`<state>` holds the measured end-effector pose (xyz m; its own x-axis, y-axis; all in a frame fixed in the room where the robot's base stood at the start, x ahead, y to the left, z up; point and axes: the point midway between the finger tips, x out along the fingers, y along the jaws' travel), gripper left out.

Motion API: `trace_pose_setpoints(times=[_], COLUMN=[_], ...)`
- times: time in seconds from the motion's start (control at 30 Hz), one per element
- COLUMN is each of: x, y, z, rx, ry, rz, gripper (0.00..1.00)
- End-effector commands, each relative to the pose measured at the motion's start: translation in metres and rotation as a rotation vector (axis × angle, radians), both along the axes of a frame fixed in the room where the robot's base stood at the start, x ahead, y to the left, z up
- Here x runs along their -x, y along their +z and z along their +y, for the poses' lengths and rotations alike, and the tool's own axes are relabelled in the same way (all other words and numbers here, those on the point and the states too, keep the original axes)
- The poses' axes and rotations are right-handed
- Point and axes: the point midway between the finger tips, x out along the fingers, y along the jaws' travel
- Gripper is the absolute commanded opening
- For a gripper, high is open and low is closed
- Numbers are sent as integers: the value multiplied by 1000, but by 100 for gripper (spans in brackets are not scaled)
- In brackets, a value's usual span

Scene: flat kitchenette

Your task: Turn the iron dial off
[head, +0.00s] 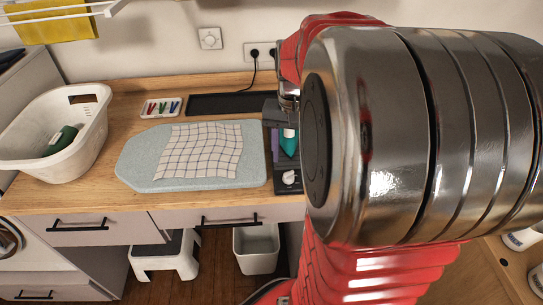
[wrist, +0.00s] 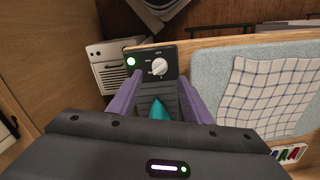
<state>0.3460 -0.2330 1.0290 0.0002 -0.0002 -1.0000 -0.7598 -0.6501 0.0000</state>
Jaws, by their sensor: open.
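The iron dial is a white knob (head: 291,177) on a dark stand at the right end of the ironing pad. In the wrist view the dial (wrist: 159,66) sits on a black panel with small markings, beside a lit green lamp (wrist: 131,61). Its exact setting is too small to read. The teal iron (head: 289,142) rests on the stand behind the dial; part of it (wrist: 158,108) shows between my fingers. My gripper (wrist: 160,86) is open, its purple fingers apart over the stand, with the dial beyond the fingertips. My arm hides the stand's right side in the head view.
A pale blue ironing pad (head: 130,168) with a checked cloth (head: 200,150) lies left of the stand. A white basket (head: 82,140), a tray of coloured pegs (head: 161,108) and a black mat (head: 215,103) are on the counter. A white slotted box (wrist: 108,62) stands beyond the counter edge.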

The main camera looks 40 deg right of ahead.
Motion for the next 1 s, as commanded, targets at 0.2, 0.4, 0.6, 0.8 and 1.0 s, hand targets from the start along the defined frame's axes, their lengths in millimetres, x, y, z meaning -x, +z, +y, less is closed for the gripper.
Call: trace_pose_setpoints(times=[0.2, 0.4, 0.6, 0.8, 1.0], x=[1, 0, 0, 0, 0], y=[-35, -60, -68, -68, -68], z=[0, 0, 0, 0, 0], rx=[-2, -1, 0, 0, 0], ry=[0, 0, 0, 0, 0], rz=[3, 2, 0, 0, 0], gripper=[45, 45, 45, 45, 33])
